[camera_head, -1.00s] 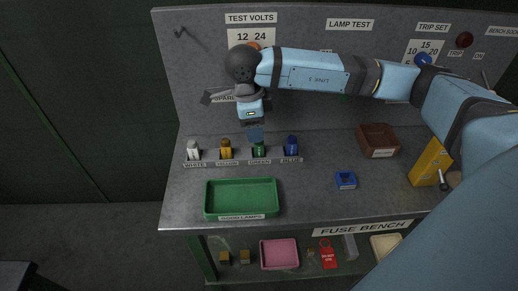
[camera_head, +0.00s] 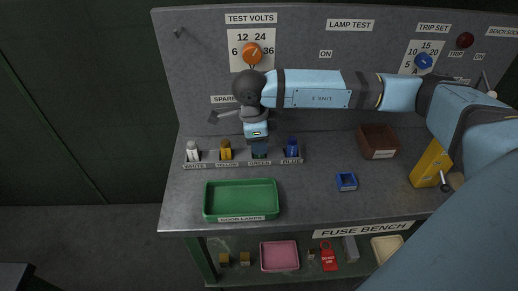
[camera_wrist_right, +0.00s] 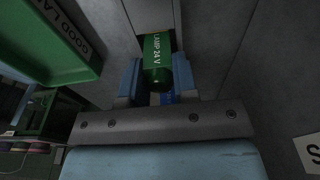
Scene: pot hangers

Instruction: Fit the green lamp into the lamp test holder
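The green lamp (camera_wrist_right: 157,62), marked LAMP 24 V, stands in the rack slot labelled GREEN. My right gripper (camera_head: 259,150) is lowered over it from above and hides most of it in the head view. In the right wrist view the lamp is between the two fingers (camera_wrist_right: 157,82). The fingers lie close along both its sides; whether they press on it I cannot tell. The LAMP TEST label (camera_head: 349,24) is on the back panel; my right arm covers the panel below it, and I cannot make out a holder there. My left gripper is not in view.
White (camera_head: 193,152), yellow (camera_head: 226,150) and blue (camera_head: 292,147) lamps stand in the same rack. A green tray (camera_head: 241,216) is in front. A small blue block (camera_head: 346,182), a brown bin (camera_head: 378,152) and a yellow box (camera_head: 428,165) are to the right. The bench middle is clear.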

